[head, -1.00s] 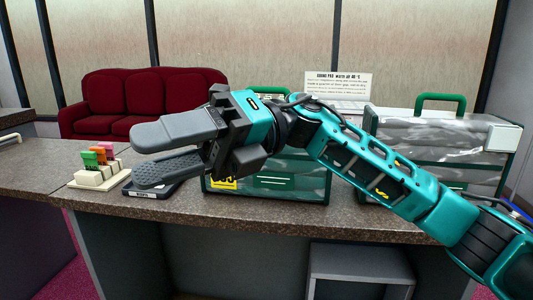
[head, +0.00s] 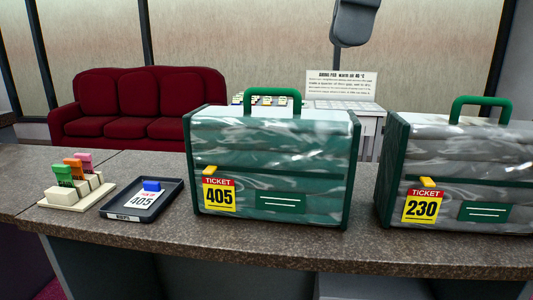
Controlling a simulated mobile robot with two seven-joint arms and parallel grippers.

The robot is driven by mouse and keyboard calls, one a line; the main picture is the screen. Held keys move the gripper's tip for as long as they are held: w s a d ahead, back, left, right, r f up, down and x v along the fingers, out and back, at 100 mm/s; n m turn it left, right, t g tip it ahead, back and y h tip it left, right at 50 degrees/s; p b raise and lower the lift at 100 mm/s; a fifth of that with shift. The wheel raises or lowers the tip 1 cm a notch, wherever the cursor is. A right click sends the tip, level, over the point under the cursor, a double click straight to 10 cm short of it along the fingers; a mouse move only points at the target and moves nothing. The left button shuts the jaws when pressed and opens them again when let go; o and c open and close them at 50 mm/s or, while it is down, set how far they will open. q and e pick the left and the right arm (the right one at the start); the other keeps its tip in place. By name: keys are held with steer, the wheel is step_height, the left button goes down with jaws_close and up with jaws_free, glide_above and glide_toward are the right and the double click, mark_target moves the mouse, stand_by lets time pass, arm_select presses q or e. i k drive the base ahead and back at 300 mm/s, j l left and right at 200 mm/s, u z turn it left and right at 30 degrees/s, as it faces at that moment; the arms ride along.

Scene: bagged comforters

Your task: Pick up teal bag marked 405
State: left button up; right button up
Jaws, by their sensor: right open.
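The teal bag marked 405 (head: 270,160) stands upright on the counter, in the middle of the head view. It has a clear, shiny cover, dark green edges, a yellow and red ticket reading 405 on its front and a green handle (head: 272,94) on top. My right gripper (head: 352,36) shows only as grey finger parts at the top edge, above and to the right of the handle. It is open and apart from the bag. My left gripper is not in view.
A grey bag with ticket 230 (head: 455,170) stands right of the teal bag, with a narrow gap between. A dark tray (head: 172,205) with a 405 slip and a rack of coloured tags (head: 75,188) lie left. A sign (head: 341,85) and red sofa (head: 138,105) are behind.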

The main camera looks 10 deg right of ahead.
mark_target(298, 165)
steer(key=i, duration=1.05)
